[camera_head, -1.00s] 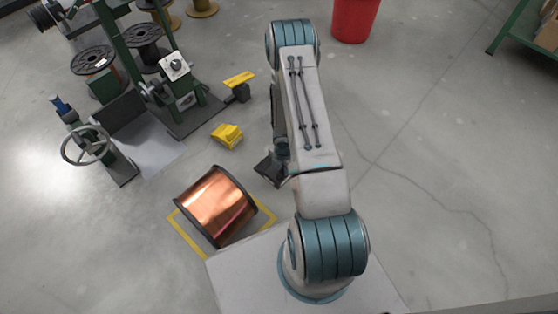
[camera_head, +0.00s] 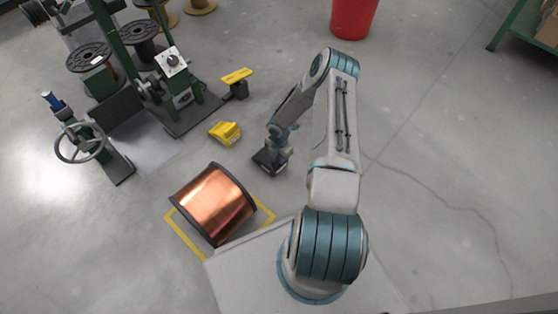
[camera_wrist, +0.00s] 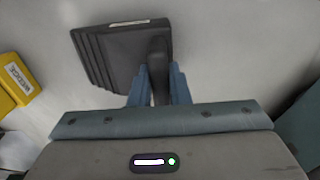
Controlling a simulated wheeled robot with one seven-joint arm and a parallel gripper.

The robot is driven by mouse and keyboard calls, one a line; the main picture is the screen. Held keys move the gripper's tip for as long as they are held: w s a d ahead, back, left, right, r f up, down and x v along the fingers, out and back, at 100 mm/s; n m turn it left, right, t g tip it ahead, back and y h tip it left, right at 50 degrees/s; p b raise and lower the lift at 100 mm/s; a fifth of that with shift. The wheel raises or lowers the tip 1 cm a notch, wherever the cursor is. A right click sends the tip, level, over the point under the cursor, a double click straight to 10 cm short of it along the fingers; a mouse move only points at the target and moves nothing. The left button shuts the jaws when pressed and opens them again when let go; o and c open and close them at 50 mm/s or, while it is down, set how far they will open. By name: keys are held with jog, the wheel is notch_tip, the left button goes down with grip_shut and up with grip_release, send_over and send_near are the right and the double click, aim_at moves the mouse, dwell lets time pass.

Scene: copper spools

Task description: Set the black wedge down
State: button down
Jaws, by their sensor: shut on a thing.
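The black wedge (camera_wrist: 115,55) is a dark, ribbed block with a pale label on its far edge. My gripper (camera_wrist: 158,85) is shut on its narrow upright part, between two blue fingers. In the head view the wedge (camera_head: 268,160) hangs or rests at the end of my arm, right of the copper spool (camera_head: 214,203). My gripper (camera_head: 276,148) is just above it there. I cannot tell whether the wedge touches the floor.
A yellow wedge (camera_head: 225,132) lies on the floor to the left, and a yellow labelled block shows in the wrist view (camera_wrist: 18,82). The copper spool lies inside a yellow floor outline (camera_head: 185,233). A green machine (camera_head: 185,100) stands further back. Floor right of my arm is clear.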

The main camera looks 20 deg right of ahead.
jog(key=shift+f, duration=0.65)
jog(key=shift+f, duration=0.15)
jog(key=c, duration=1.4)
grip_release()
jog(key=shift+o, duration=0.2)
